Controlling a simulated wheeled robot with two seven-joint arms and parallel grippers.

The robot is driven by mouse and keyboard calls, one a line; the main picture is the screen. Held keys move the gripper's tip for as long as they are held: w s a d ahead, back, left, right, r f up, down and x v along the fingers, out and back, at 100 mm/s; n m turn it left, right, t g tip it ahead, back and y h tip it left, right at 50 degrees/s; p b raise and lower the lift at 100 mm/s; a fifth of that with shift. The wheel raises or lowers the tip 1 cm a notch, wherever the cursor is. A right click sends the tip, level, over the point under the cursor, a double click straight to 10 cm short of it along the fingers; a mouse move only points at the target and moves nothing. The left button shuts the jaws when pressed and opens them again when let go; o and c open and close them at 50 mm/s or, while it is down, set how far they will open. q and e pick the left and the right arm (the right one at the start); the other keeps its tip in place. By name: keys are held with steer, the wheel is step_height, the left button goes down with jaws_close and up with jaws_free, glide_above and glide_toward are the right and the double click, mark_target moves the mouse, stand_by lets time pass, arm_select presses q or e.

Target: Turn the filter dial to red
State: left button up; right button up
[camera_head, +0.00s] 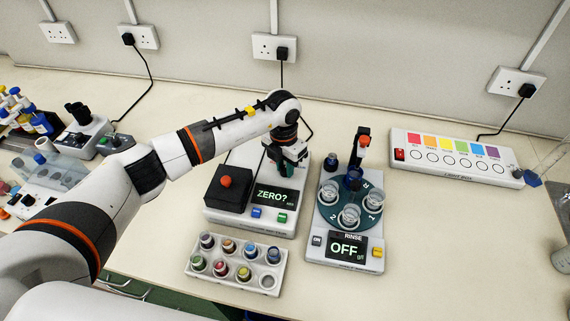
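A white instrument (247,217) stands in the middle of the bench. It has a black block with an orange-red knob (225,182), a screen (274,196) reading "ZERO?", and a blue and a green button. My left arm reaches in from the left, and my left gripper (283,160) points down over the back right part of this instrument. The gripper and wrist cover that part, so I cannot make out a filter dial or its setting. The fingertips are too small and hidden to tell whether they are open or touching anything. My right gripper is not in view.
A rinse unit (316,251) with a round carousel and an "OFF" screen stands to the right. A rack (238,277) of coloured vials lies in front. A light box (455,172) with coloured swatches is at the back right. The front right bench is mostly clear.

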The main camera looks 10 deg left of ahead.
arm_select(q)
steer(key=shift+n+b, duration=0.3)
steer(key=shift+n, duration=0.1)
steer(key=n+b, duration=0.1)
steer(key=n, duration=0.1)
steer(key=shift+n, duration=0.4)
steer(key=shift+n+b, duration=1)
steer(key=shift+n, duration=1.2)
steer(key=shift+r, duration=0.1)
steer(key=o, duration=1)
